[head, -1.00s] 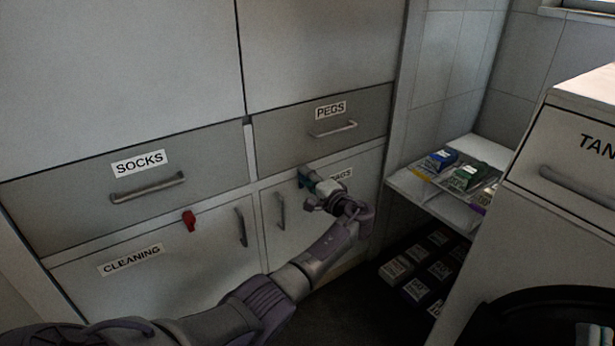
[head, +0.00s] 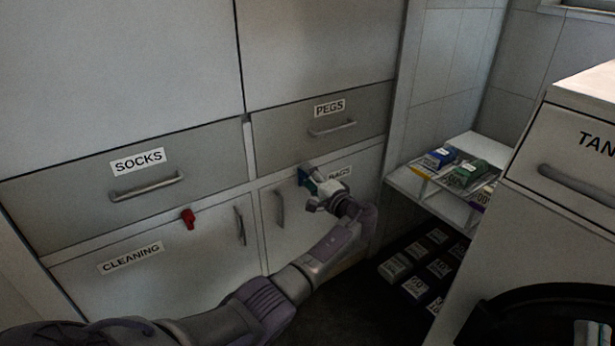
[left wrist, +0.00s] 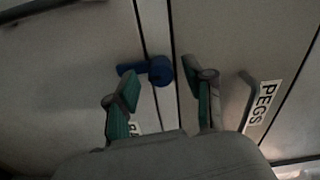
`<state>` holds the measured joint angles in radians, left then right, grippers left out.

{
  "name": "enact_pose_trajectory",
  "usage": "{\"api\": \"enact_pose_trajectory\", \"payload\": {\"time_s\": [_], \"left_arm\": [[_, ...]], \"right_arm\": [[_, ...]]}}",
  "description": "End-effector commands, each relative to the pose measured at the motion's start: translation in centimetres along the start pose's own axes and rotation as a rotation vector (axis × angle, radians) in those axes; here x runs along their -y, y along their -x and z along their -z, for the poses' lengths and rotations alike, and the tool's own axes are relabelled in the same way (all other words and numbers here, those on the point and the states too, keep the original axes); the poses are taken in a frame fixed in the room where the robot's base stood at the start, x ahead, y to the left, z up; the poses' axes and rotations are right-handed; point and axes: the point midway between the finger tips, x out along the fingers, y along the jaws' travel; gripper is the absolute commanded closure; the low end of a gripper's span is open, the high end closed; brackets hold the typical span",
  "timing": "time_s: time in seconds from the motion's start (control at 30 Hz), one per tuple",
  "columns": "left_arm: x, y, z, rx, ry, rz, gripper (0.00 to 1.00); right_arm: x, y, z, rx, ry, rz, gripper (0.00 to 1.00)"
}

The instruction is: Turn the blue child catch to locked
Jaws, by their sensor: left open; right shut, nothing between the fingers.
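The blue catch (left wrist: 155,71) shows in the left wrist view as a round hub beside the seam, with a short lever pointing left in the picture. In the head view a little of its blue (head: 303,176) shows beside my gripper, at the top of the BAGS door (head: 300,222); the rest is hidden. My left gripper (head: 313,184) is in front of it. In the left wrist view my left gripper (left wrist: 163,90) is open, its green-padded fingers on either side of the catch, which appears between and beyond the tips. I cannot tell whether they touch. My right gripper is not in view.
A red catch (head: 188,218) sits above the CLEANING door (head: 165,280). The PEGS drawer (head: 365,122) is above the blue catch. A shelf (head: 408,184) with small boxes is at the right, with more boxes (head: 415,265) below. A white cabinet (head: 520,225) stands at right front.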

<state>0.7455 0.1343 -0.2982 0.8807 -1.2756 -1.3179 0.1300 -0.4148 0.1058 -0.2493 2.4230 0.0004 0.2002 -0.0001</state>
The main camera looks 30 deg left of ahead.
Motion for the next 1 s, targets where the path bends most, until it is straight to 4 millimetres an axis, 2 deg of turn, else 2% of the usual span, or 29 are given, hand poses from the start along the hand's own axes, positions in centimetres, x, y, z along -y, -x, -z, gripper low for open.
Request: {"api": "enact_pose_trajectory", "payload": {"time_s": [0.3, 0.5, 0.7, 1.0], "left_arm": [[-0.1, 6.7, 0.1, -0.004, 0.001, -0.004, 0.47], [-0.1, 9.9, 0.1, -0.002, 0.0, -0.003, 0.47], [-0.1, 11.0, 0.0, -0.001, -0.001, -0.002, 0.47], [-0.1, 11.0, 0.0, -0.001, -0.001, -0.002, 0.47]], "right_arm": [[0.0, 0.0, 0.0, 0.0, 0.0, 0.0, 1.0], [0.0, 0.0, 0.0, 0.0, 0.0, 0.0, 1.0], [0.0, 0.0, 0.0, 0.0, 0.0, 0.0, 1.0], [0.0, 0.0, 0.0, 0.0, 0.0, 0.0, 1.0]]}}
